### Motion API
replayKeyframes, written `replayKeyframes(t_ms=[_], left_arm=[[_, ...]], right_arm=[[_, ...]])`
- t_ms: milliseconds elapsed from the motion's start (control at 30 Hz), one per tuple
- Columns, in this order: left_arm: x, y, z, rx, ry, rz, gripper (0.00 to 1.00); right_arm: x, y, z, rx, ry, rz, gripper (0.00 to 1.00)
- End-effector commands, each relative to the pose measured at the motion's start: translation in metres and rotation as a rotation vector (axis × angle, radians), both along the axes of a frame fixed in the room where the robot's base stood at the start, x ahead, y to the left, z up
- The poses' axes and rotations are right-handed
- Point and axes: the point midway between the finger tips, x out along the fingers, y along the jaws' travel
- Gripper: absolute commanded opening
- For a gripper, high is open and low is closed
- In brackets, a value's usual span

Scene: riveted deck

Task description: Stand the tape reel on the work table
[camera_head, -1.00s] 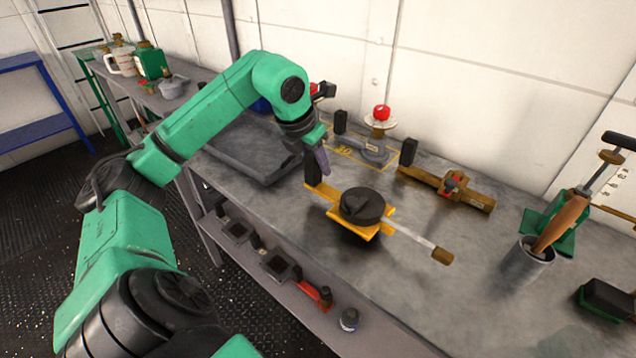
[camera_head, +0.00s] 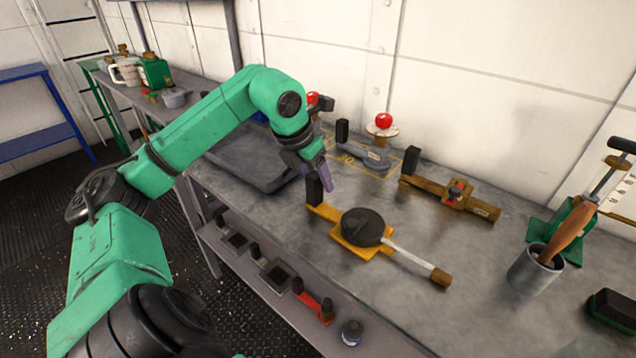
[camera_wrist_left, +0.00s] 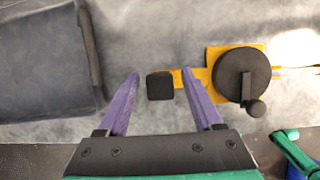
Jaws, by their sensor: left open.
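The tape reel lies flat on the grey work table (camera_head: 460,270), with a dark drum (camera_head: 362,227) on a yellow frame. Its black upright handle (camera_head: 314,188) is at the left end, and a white strip with a brown tip (camera_head: 440,277) reaches right. My left gripper (camera_head: 323,180) is at the handle. In the left wrist view its purple fingers (camera_wrist_left: 157,80) are open, one on each side of the handle (camera_wrist_left: 160,86), with gaps visible. The drum (camera_wrist_left: 241,75) lies to the right there. My right gripper is not in view.
A dark tray (camera_head: 235,165) stands left of the reel. Behind are a red-knobbed item (camera_head: 383,122), a yellow-outlined area and a brown tool (camera_head: 455,197). A metal cup (camera_head: 535,270) stands right. The table front right of the reel is clear.

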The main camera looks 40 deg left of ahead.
Motion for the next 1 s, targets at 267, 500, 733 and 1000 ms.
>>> replayKeyframes(t_ms=[267, 500, 733, 1000], left_arm=[[-0.028, 0.000, 0.071, 0.003, -0.003, 0.002, 0.67], [-0.036, -0.001, 0.089, -0.001, 0.000, 0.001, 0.67], [-0.036, -0.001, 0.088, 0.000, 0.000, 0.001, 0.67], [-0.036, -0.001, 0.090, 0.000, 0.000, 0.000, 0.67]], right_arm=[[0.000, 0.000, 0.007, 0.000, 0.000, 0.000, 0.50], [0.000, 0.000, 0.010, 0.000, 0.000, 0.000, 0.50], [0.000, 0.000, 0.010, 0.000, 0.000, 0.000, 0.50], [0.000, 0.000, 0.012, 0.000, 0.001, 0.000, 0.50]])
